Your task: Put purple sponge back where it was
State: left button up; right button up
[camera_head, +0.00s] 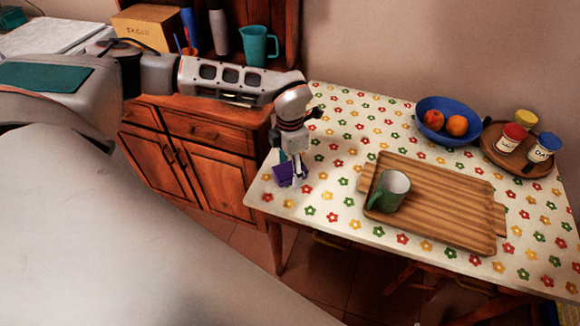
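The small purple sponge (283,175) is at the left corner of the flower-patterned table (334,225). My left gripper (297,180) points down at it, with its fingers in front of and against or very close to the sponge. Purple shows on both sides of the fingers. I cannot tell whether they are shut on it, or whether the sponge rests on the table or is held just above it. My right gripper is not in view.
A wooden tray (450,200) holds a green mug (389,191). Behind are a blue bowl (447,119) with fruit and a round wooden board (490,146) with several jars. A wooden cabinet (212,150) stands left, with a teal cup (258,46) on it. The table's front-left strip is clear.

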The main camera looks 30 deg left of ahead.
aim_at(290, 170)
pick_arm(q)
notch_tip(290, 170, up, 12)
jog(key=shift+r+p, duration=0.2)
jog(key=shift+p, duration=0.1)
dwell(0.5)
jog(key=shift+s, duration=0.15)
dwell(0.4)
